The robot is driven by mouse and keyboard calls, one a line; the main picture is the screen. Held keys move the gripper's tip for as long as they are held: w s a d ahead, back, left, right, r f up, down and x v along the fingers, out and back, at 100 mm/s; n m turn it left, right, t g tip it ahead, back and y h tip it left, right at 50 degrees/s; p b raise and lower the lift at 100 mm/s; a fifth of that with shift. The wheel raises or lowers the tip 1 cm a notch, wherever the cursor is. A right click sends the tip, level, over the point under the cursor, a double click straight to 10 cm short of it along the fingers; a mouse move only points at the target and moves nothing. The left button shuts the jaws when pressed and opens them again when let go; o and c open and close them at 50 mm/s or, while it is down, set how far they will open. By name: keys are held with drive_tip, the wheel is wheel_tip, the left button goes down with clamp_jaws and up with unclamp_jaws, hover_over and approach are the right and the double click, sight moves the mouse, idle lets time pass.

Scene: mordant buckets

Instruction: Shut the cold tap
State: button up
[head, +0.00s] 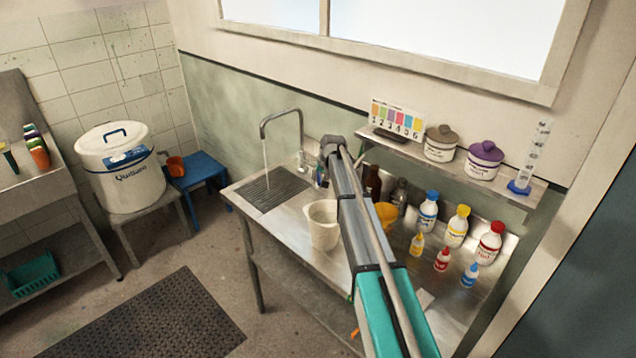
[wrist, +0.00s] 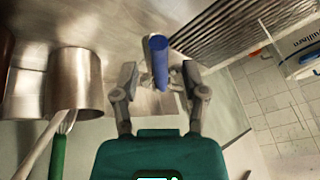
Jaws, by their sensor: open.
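The gooseneck tap spout (head: 281,119) stands at the back of the steel sink bench, with a thin stream of water (head: 265,157) falling from it onto the ribbed drain area. In the wrist view, a blue tap handle (wrist: 160,57) stands up between the two fingers of my gripper (wrist: 158,74). The fingers are open, with a visible gap on both sides of the handle. In the head view, my arm reaches over the bench to the tap area, and its end hides most of the gripper and handle.
A white jug (head: 323,226) stands on the bench left of my arm. Several bottles, among them a blue-capped one (head: 428,212), stand to the right. A shelf (head: 450,163) with jars hangs above. In the wrist view, a metal vessel (wrist: 75,80) is close on the left.

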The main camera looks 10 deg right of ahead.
drive_tip(key=shift+w+f, duration=0.15)
drive_tip(key=shift+f, duration=0.15)
clamp_jaws()
idle(0.3)
